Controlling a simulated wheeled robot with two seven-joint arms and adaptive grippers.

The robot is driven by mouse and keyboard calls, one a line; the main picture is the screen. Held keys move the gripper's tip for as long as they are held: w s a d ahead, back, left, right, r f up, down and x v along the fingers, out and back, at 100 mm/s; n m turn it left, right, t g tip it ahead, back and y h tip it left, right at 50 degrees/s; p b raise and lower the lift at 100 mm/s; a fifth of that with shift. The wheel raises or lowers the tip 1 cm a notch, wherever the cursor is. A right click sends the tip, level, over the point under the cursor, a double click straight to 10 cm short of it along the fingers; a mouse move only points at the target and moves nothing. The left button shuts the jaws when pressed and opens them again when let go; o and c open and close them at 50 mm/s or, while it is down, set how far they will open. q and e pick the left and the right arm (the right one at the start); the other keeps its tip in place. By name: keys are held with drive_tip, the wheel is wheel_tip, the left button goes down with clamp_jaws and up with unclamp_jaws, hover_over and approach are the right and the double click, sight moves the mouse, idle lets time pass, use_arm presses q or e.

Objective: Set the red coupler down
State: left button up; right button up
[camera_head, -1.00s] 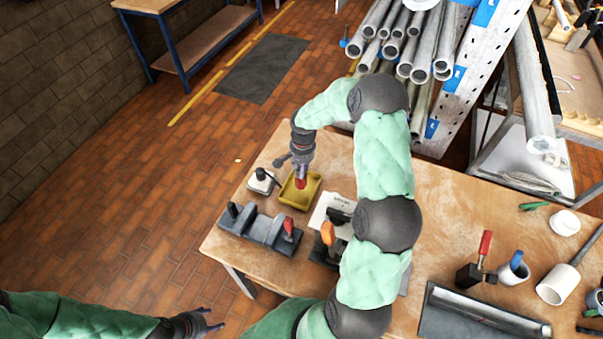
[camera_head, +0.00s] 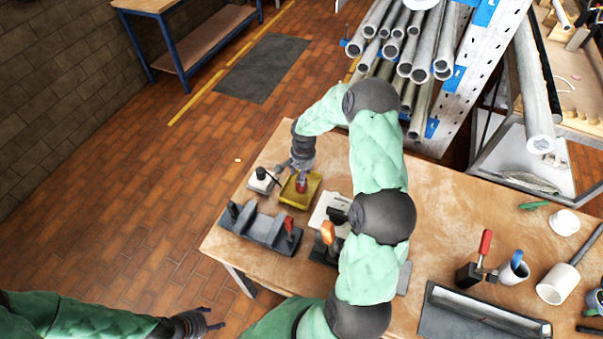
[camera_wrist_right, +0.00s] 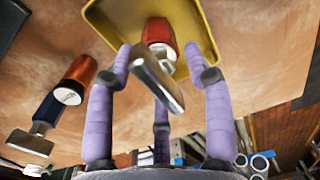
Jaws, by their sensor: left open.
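The red coupler (camera_head: 301,187) is at the yellow tray (camera_head: 313,186), under my right gripper (camera_head: 301,175). In the right wrist view, the coupler's red end (camera_wrist_right: 159,34) is over the tray floor, and its silver end tilts toward the camera. My right gripper (camera_wrist_right: 165,72) has its purple fingers spread around the coupler, with visible gaps on both sides. Whether the coupler's base touches the tray cannot be told. My left gripper (camera_head: 208,322) is open and empty at the lower left, away from the table.
A white box with a black knob (camera_head: 262,180) stands left of the tray. A grey fixture with a red handle (camera_head: 262,230) lies in front. An orange-handled clamp (camera_head: 328,235) stands close to my right arm. Cups and a grey trough (camera_head: 485,312) are at the right.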

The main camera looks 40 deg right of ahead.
wheel_tip(320, 180, up, 12)
drive_tip(key=shift+s+r, duration=0.15)
drive_tip(key=shift+s, duration=0.05)
idle(0.5)
drive_tip(key=shift+d, duration=0.1)
